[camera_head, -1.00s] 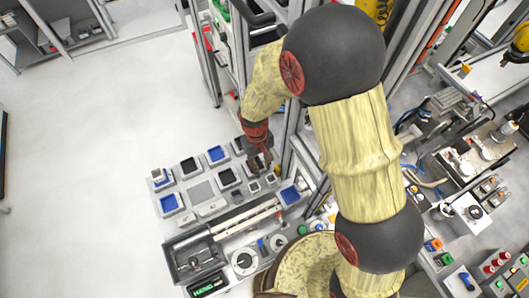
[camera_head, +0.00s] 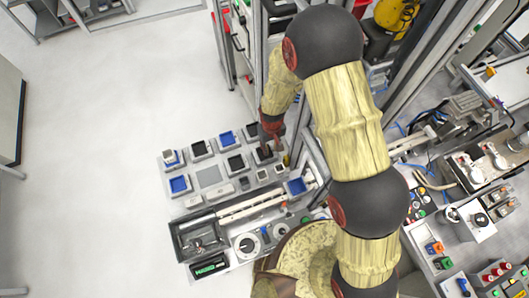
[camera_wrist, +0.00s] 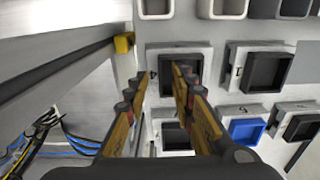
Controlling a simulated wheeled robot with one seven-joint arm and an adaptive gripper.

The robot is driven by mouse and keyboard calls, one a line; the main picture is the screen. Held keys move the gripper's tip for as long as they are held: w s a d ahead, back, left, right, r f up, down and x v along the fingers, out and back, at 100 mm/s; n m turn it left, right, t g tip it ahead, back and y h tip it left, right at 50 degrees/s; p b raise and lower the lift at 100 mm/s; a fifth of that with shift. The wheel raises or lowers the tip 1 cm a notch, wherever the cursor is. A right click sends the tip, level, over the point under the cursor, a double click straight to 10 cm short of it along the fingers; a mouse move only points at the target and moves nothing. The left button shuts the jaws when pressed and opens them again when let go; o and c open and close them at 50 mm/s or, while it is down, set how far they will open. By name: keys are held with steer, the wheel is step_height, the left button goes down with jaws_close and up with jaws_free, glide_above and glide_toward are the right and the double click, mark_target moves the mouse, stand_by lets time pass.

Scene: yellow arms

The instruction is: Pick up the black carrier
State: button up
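My gripper (camera_wrist: 160,80) is open, its two fingers apart and pointing at the station panel. In the wrist view a black carrier (camera_wrist: 164,64) in a light holder lies just beyond the fingertips, partly hidden by them. I see nothing held between the fingers. Another black carrier (camera_wrist: 267,72) lies to the right, and a dark one (camera_wrist: 176,137) shows lower, partly behind the fingers. In the head view my gripper (camera_head: 272,146) is over the right end of the holder rows, covering what is under it. Black carriers (camera_head: 236,162) show to its left.
A blue carrier (camera_wrist: 246,130) is at lower right in the wrist view. A metal frame post (camera_wrist: 70,68) with a yellow block (camera_wrist: 123,43) stands close on the left, with cables (camera_wrist: 75,145) below. In the head view, open floor (camera_head: 90,140) lies left of the station (camera_head: 209,176).

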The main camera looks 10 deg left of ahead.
steer(key=shift+s+f, duration=0.1)
steer(key=shift+c, duration=1.1)
steer(key=c, duration=0.4)
jaws_close()
